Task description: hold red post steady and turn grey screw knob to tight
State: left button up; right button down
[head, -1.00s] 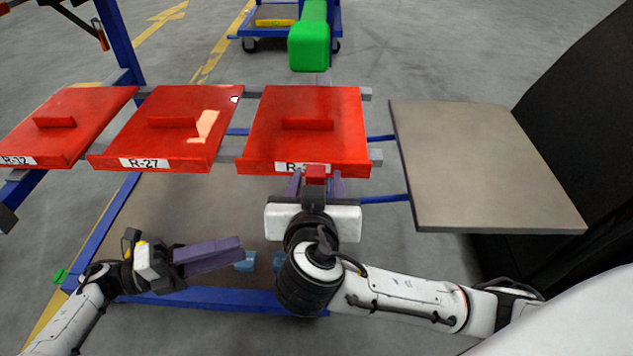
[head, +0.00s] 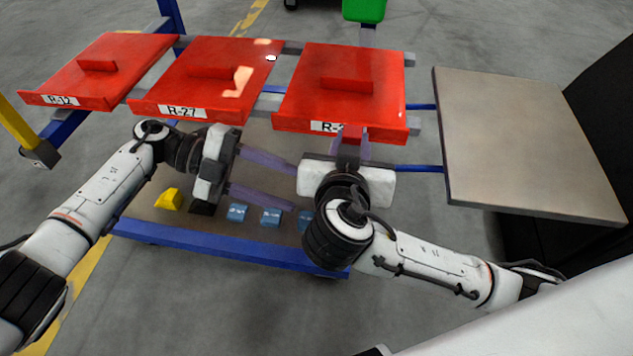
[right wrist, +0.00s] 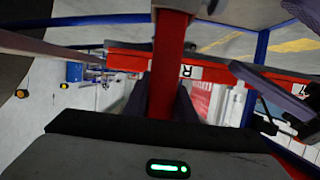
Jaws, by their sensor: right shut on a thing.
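My right gripper (head: 351,138) is under the front edge of the rightmost red panel, labelled R-2 with the rest covered. In the right wrist view the red post (right wrist: 169,75) stands between its two purple fingers, and the gripper is shut on it. My left gripper (head: 294,187) is open, its two long purple fingers spread and pointing right, with tips close to the right gripper's white body. A purple finger of the left gripper also shows at the right of the right wrist view. I cannot make out the grey screw knob in either view.
Red panels labelled R-27 (head: 205,75) and R-12 (head: 97,64) lie left of the rightmost red panel (head: 346,85). A bare grey board (head: 525,140) is at right. Blue blocks (head: 270,216) and a yellow block (head: 168,199) sit on the lower shelf, above a blue rail (head: 230,248).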

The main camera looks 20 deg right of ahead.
pick_arm(q)
notch_tip(320, 180, up, 8)
jog(key=w+d+n+t+y, duration=0.25)
jog(key=n+t+y, duration=0.25)
jog(key=n+y, duration=0.55)
jog(key=s+d+f+n+h, duration=0.1)
jog(key=s+d+f, duration=0.1)
jog(key=f, duration=0.9)
jog(key=shift+d, duration=0.8)
jog(key=shift+f+h, duration=0.1)
jog(key=shift+h, duration=0.15)
jog(key=c, duration=1)
jog(key=shift+a, duration=0.1)
jog(key=shift+s+t+h, duration=0.1)
jog(key=shift+t+h, duration=0.4)
jog(key=o, duration=1)
